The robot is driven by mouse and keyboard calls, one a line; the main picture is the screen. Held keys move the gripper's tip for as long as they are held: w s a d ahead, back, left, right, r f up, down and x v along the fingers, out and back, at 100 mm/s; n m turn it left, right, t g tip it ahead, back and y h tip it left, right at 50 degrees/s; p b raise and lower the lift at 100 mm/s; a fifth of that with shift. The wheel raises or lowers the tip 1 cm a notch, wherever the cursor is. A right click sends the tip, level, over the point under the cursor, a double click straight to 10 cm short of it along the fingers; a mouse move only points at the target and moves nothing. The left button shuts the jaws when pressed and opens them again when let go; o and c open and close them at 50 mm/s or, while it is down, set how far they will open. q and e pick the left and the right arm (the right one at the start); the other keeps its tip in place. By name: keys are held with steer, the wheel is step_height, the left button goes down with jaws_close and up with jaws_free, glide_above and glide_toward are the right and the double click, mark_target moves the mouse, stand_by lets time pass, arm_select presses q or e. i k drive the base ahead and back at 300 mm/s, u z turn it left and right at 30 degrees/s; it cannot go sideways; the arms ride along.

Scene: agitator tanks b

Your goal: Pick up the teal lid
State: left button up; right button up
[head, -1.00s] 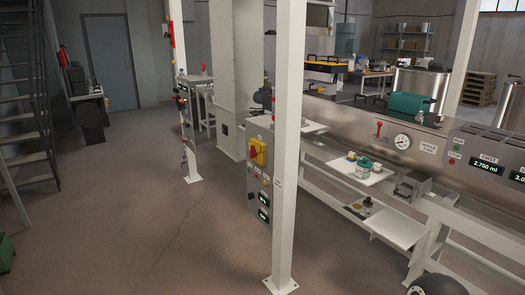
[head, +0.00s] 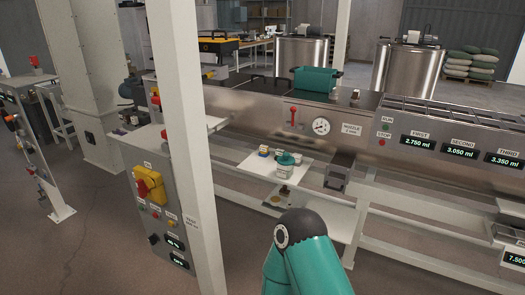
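A teal lid (head: 286,158) sits on top of a small whitish jar (head: 284,170), on a white shelf (head: 258,165) below the steel machine front. It looks small and its details are hard to make out. Neither gripper shows in the head view. Only a teal arm link of mine with a dark joint shows at the bottom centre, in front of and below the shelf.
Small containers (head: 264,151) stand left of the jar. A grey bracket (head: 336,178) is to its right. A white post (head: 186,130) and a control panel (head: 157,205) stand at left. A teal bin (head: 317,79) rests on the machine top.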

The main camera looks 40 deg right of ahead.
mark_target(284, 160)
steer(key=u, duration=0.15)
steer(key=i, duration=0.8)
steer(key=z, duration=2.4)
steer(key=i, duration=1.65)
steer(key=u, duration=0.25)
